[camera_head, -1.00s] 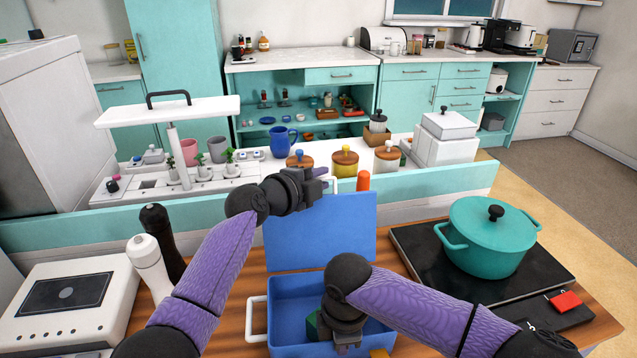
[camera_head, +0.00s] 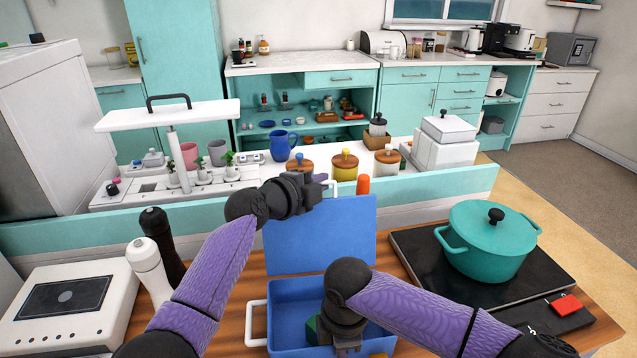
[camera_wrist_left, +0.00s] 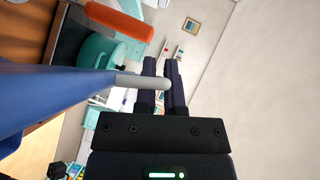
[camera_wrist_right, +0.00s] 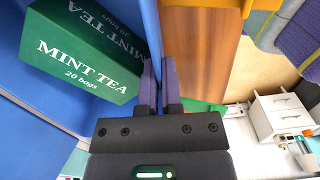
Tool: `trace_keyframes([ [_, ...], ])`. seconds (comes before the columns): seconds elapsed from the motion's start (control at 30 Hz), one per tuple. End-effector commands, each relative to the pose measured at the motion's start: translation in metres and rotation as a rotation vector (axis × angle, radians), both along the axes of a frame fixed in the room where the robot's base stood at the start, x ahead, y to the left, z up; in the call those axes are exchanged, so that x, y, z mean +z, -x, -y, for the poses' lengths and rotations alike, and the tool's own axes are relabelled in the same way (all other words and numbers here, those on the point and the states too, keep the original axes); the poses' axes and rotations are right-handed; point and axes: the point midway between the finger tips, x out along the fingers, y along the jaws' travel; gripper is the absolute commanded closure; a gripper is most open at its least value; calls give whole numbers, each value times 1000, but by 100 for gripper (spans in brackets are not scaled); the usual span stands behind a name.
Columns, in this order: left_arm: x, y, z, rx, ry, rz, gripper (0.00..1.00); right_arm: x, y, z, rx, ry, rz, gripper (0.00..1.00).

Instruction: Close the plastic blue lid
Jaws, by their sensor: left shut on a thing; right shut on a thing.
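The blue plastic lid (camera_head: 320,240) stands upright at the back of the blue box (camera_head: 289,290), which is open. My left gripper (camera_head: 322,178) is at the lid's top edge. In the left wrist view its fingers (camera_wrist_left: 160,85) are shut on the lid's pale handle (camera_wrist_left: 130,81), and the lid (camera_wrist_left: 30,95) shows nearly edge-on. My right gripper (camera_wrist_right: 160,85) is low at the box, its fingers shut on the box's blue wall (camera_wrist_right: 150,30). Its fingertips are hidden in the head view. A green mint tea pack (camera_wrist_right: 80,55) lies inside the box.
A teal pot (camera_head: 490,240) sits on the black hob (camera_head: 420,262) to the right. White and black mills (camera_head: 150,268) and a white appliance (camera_head: 65,305) stand left. A counter with lidded jars (camera_head: 343,167) and an orange object (camera_head: 363,184) lies behind the lid.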

Motion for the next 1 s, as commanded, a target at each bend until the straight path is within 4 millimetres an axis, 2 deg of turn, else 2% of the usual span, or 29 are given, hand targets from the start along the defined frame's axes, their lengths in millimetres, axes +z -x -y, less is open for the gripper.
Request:
trace_keyframes([
  [0.77,-1,0,0,0,-4,0,100,0,0,0,0,0,1,100],
  [1.0,1,9,-1,7,-25,60,100,0,0,0,-1,0,1,100],
])
